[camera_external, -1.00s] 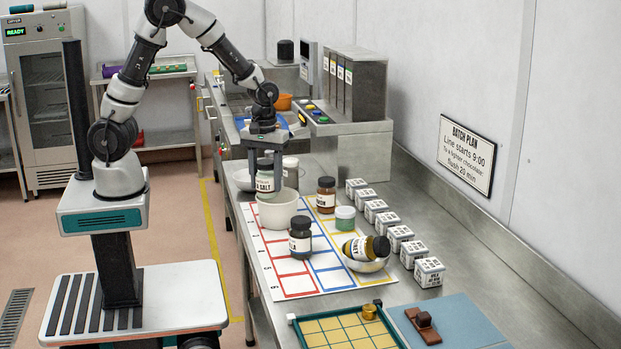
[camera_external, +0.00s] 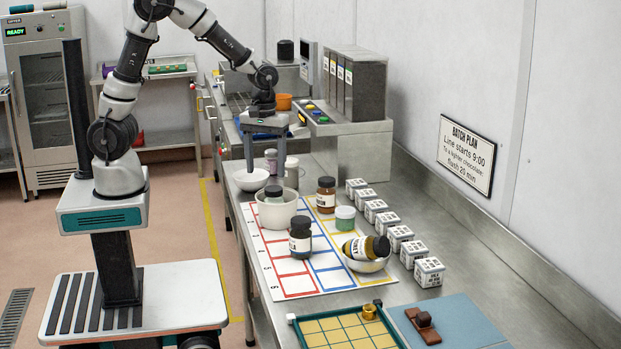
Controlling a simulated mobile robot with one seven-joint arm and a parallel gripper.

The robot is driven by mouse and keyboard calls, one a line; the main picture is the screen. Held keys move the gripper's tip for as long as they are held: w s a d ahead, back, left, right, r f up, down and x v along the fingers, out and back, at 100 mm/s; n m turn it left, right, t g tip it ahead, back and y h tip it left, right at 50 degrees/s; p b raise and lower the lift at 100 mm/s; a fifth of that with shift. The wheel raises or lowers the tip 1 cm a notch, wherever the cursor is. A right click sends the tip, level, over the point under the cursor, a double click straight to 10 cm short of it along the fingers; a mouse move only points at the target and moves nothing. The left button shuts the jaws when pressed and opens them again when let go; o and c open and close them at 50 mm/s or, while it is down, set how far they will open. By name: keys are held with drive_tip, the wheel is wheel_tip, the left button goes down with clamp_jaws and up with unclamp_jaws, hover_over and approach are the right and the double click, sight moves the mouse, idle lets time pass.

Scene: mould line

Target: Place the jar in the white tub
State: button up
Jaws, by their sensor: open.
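The white tub (camera_external: 277,213) stands at the far left part of the marked mat. The jar (camera_external: 274,191) is inside it, with its dark lid and a little of its pale body showing above the rim; the rest is hidden by the tub wall. My gripper (camera_external: 267,171) is open and empty, fingers pointing down, above and just behind the tub, apart from the jar.
A tilted jar (camera_external: 365,247) rests in a bowl.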

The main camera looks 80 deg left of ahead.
wheel_tip(320, 180, up, 8)
drive_tip(key=shift+f, duration=0.2)
